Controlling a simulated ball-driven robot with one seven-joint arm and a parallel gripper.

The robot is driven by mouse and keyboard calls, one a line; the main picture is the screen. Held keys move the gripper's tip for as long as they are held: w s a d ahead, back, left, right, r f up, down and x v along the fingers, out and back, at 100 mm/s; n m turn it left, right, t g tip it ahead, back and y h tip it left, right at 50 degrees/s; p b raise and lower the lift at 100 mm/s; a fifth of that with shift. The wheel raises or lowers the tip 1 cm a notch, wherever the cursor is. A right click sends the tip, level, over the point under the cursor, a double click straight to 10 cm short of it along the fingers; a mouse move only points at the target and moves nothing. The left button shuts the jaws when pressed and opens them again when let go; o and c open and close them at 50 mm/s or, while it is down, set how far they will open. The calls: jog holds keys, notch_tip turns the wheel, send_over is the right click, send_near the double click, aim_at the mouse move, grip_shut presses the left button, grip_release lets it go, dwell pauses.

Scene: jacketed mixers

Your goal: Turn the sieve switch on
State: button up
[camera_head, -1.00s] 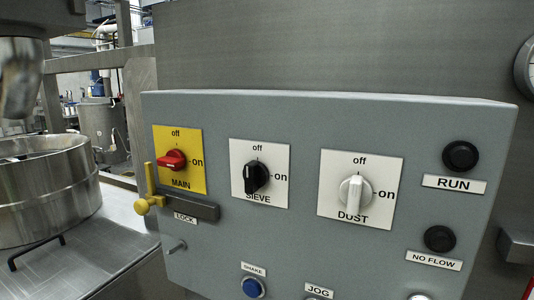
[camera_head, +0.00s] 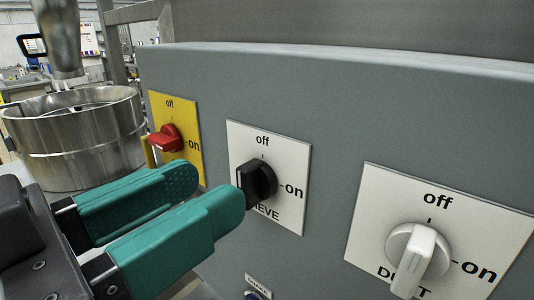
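The sieve switch (camera_head: 260,178) is a black knob on a white plate (camera_head: 290,165) on the grey panel. Its plate reads "off" at the top and "on" at the right. The knob's grip looks roughly upright, below the "off" mark. My gripper (camera_head: 213,187), with two teal fingers, is in front of the panel, left of the knob. The fingers are apart with nothing between them. The nearer fingertip overlaps the knob's left edge in the picture and hides part of the word SIEVE. I cannot tell whether it touches the knob.
A red main switch (camera_head: 165,138) on a yellow plate is left of the sieve switch, just behind the fingers. A white dust switch (camera_head: 416,258) is at the right. A blue button (camera_head: 252,295) is below. A steel bowl (camera_head: 75,140) stands at the left.

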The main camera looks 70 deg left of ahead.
aim_at(239, 171)
jog(key=shift+p+x, duration=0.4)
jog(key=shift+x, duration=1.9)
grip_shut()
